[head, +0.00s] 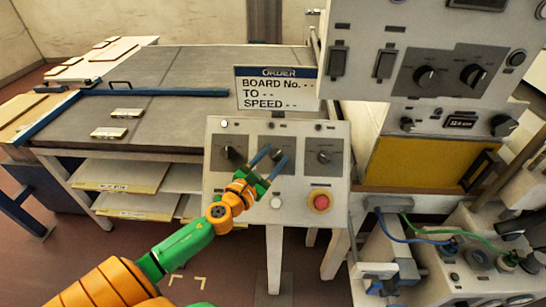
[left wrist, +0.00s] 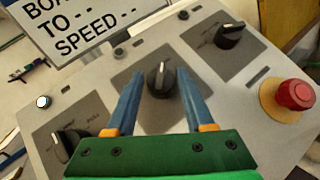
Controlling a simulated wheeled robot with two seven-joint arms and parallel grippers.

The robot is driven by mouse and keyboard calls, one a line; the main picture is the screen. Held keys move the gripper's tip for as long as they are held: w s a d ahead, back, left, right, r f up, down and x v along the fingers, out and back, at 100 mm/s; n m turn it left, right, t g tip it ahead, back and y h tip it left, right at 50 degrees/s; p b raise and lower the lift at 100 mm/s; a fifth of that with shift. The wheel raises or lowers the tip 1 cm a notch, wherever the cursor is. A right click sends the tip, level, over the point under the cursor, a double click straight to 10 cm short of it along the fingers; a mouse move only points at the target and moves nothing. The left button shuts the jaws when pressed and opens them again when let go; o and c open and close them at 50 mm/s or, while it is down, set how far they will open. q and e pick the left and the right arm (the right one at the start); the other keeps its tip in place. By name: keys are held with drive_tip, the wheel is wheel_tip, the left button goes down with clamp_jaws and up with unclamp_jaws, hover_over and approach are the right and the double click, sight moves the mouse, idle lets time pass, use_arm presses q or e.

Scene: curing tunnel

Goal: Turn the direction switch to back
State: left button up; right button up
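A sloped grey control panel (head: 216,190) carries three dark rotary knobs in a row. The left knob (head: 232,154) also shows at the lower left of the left wrist view (left wrist: 66,146). The middle knob (left wrist: 160,80) has its light pointer line near upright. The right knob (head: 323,156) is at the upper right of the left wrist view (left wrist: 229,36). The labels are too small to tell which is the direction switch. My left gripper (head: 275,154) is open, its blue fingers either side of the middle knob, with gaps visible. My right gripper is out of view.
A red mushroom button (head: 320,202) and a white button (head: 276,202) sit low on the panel. An order sign (head: 277,88) stands behind its top edge. A grey table (head: 190,70) lies behind left; machine cabinets (head: 420,35) stand right.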

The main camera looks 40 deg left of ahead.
use_arm(q)
clamp_jaws()
